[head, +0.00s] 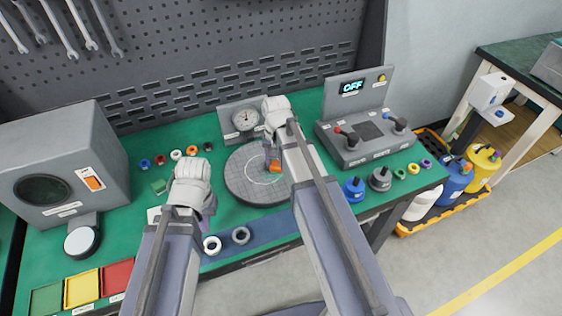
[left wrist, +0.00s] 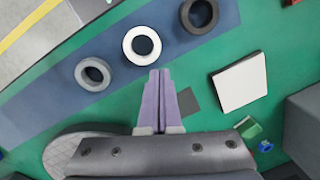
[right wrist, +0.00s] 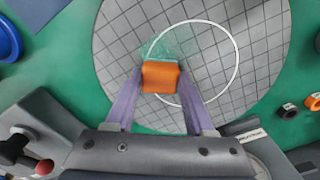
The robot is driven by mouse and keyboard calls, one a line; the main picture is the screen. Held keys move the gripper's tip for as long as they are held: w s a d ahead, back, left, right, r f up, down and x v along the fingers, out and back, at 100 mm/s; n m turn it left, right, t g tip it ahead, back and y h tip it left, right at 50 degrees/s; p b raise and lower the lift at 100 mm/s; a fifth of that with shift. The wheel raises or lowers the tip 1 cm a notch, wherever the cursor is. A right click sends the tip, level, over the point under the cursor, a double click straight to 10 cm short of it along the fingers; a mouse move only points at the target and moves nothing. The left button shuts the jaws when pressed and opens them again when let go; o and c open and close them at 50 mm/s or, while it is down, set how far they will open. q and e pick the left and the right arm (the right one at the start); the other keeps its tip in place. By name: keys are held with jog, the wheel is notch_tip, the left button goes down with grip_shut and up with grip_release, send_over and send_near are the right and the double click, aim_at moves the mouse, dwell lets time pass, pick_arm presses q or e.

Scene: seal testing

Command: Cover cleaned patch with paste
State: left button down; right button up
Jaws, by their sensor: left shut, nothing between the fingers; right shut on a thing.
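The round grey gridded plate (head: 240,188) lies mid-bench. A white circle outline (right wrist: 237,62) is drawn on it. My right gripper (head: 272,160) is shut on an orange block (right wrist: 160,77) with a greenish face at its far edge. It holds the block over the left part of the circle; whether it touches the plate I cannot tell. A faint pale-green film (right wrist: 178,42) shows inside the circle near the block. My left gripper (left wrist: 160,72) is shut and empty above the green mat, left of the plate in the head view. The block's underside is hidden.
A white ring (left wrist: 142,45), a grey ring (left wrist: 92,74) and a dark ring (left wrist: 198,14) lie on the blue strip. A white tile (left wrist: 240,82) lies nearby. A dial gauge (head: 244,119) and control box (head: 366,138) stand behind and right of the plate.

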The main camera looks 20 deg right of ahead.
aim_at(260, 173)
jog(key=shift+s+a, duration=0.1)
jog(key=shift+a, duration=0.95)
jog(key=shift+a, duration=0.15)
jog(key=shift+s+a, duration=0.1)
jog(key=shift+a, duration=1.55)
jog(key=shift+s+a, duration=0.1)
jog(key=shift+a, duration=1.65)
jog(key=shift+w, duration=0.6)
jog(key=shift+d, duration=1.8)
